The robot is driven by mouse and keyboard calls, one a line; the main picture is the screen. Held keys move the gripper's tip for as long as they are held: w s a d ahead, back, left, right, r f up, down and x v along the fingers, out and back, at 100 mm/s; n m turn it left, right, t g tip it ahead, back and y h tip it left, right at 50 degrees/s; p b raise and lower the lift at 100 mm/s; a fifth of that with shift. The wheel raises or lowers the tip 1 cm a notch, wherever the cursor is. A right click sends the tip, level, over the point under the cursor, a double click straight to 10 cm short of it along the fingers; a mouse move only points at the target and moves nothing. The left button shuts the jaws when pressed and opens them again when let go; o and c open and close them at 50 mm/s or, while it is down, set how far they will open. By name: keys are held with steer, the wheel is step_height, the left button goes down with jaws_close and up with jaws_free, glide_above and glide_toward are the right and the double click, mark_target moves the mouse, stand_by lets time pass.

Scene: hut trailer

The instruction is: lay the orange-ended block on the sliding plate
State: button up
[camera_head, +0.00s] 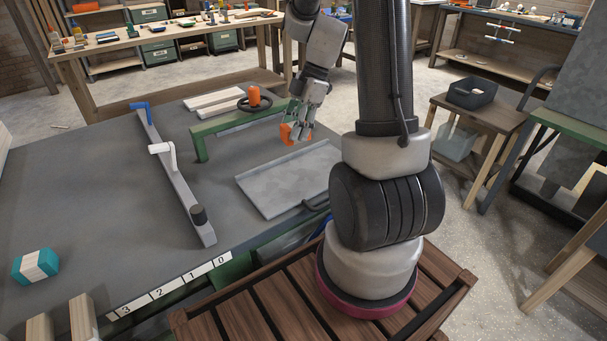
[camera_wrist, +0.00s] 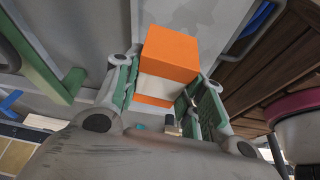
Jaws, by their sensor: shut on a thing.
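The orange-ended block (camera_wrist: 168,56) is between the fingers of my gripper (camera_wrist: 165,95) in the wrist view, with orange ends and a pale middle band. In the head view my gripper (camera_head: 302,120) holds the block (camera_head: 290,134) near the back edge of the sliding plate, close to the green frame; the fingers hide part of it. The grey sliding plate (camera_head: 285,185) is flat, with a raised edge and a dark handle at its front right. Its visible surface is bare. I cannot tell whether the block touches anything below.
A green frame (camera_head: 200,143) with an orange-knobbed handwheel (camera_head: 254,97) stands behind the plate. A grey fence bar (camera_head: 178,185) with a white lever lies to the left. A teal-ended block (camera_head: 36,265) rests at the far left. The grey tabletop between them is clear.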

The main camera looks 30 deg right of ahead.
steer(key=shift+s+f+n+g, duration=0.3)
steer(key=shift+s+f+n, duration=0.3)
steer(key=shift+s+n, duration=0.15)
step_height(320, 180, down, 4)
steer(key=shift+f, duration=2.4)
steer(key=o, duration=1)
steer(key=shift+f, duration=0.1)
